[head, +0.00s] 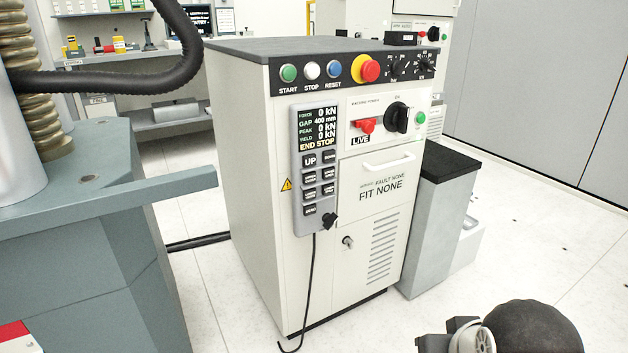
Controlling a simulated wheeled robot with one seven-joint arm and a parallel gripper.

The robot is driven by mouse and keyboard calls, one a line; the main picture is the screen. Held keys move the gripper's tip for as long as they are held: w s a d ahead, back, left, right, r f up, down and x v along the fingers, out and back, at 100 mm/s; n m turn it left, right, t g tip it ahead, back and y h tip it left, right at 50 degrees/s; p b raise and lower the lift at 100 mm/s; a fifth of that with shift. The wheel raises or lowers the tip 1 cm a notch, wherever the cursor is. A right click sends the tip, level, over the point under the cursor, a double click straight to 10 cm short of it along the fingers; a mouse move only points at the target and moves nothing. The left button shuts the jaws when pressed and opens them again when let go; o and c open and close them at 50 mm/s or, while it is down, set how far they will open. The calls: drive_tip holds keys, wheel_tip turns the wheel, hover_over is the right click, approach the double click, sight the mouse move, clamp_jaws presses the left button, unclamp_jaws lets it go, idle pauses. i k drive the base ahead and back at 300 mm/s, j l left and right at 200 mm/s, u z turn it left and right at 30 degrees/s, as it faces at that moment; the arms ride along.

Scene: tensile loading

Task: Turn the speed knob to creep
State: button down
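No knob carries a readable speed or creep label. Two small black dials, a left one (398,68) and a right one (427,65), sit at the right end of the cabinet's black top strip; their markings are too small to read. A small black knob (330,221) sticks out at the lower right of the grey pendant (308,170); its setting cannot be told. A large black rotary switch (397,117) is on the machine power panel. My gripper's fingers do not show; only dark and grey parts of my arm appear at bottom right, apart from the cabinet.
The white cabinet (345,275) has green, white and blue buttons and a red emergency stop (368,69). The pendant display (318,129) reads 0 kN, 400 mm gap, END STOP. A cable hangs below it. A grey pedestal (435,230) stands right; the front floor is clear.

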sight(328, 218)
drive_tip(key=i+j+u, duration=0.25)
drive_tip(key=j+u, duration=0.25)
drive_tip(key=i+j+u, duration=0.25)
drive_tip(key=u, duration=0.25)
drive_tip(key=i+l, duration=0.05)
